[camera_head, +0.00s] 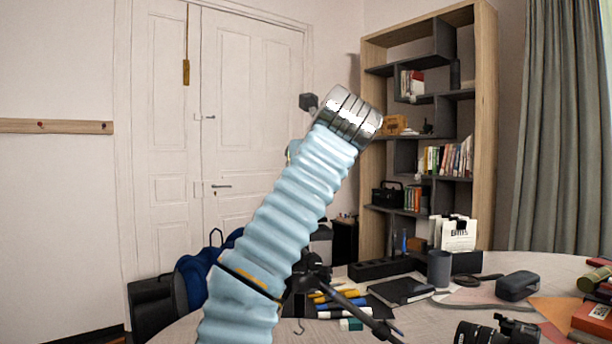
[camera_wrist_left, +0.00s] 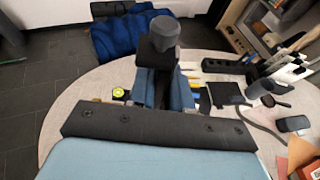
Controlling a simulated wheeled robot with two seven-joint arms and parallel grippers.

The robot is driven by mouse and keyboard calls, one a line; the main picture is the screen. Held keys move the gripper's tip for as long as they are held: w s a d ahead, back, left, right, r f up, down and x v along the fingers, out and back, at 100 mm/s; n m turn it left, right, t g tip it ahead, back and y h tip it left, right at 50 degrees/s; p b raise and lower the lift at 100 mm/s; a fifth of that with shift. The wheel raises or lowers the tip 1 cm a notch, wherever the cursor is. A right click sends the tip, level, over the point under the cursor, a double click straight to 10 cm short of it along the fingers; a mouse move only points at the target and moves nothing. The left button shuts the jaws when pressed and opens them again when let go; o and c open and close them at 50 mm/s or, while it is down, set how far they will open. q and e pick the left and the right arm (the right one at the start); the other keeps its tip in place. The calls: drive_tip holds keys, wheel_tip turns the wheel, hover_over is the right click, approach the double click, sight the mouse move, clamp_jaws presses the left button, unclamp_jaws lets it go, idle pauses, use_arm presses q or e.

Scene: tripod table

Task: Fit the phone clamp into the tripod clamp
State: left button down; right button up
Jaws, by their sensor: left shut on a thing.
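My left gripper (camera_wrist_left: 163,80) is shut on a dark grey and black piece (camera_wrist_left: 165,32), which looks like the phone clamp, in the left wrist view. The piece sticks out past the fingertips. In the head view my left arm hides the gripper, and a small dark block (camera_head: 308,102) shows beside the wrist; it may be part of the held piece. A black tripod (camera_head: 348,303) stands on the table, partly hidden behind my arm, with one leg reaching down to the right. I cannot make out the tripod clamp. My right gripper is in neither view.
The round table (camera_head: 178,333) carries markers (camera_head: 340,301), a black notebook (camera_head: 401,290), a dark cup (camera_head: 439,267), a glasses case (camera_head: 517,285) and a camera (camera_head: 480,332). A blue bag (camera_head: 194,283) sits behind it. A shelf (camera_head: 487,130) stands at the back right.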

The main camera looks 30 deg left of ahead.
use_arm(q)
drive_tip(key=shift+f+b, duration=0.75)
drive_tip(key=shift+f, duration=0.1)
idle(0.4)
drive_tip(key=c, duration=1)
unclamp_jaws()
drive_tip(key=p+v, duration=0.2)
drive_tip(key=v, duration=1.2)
drive_tip(key=shift+f, duration=0.1)
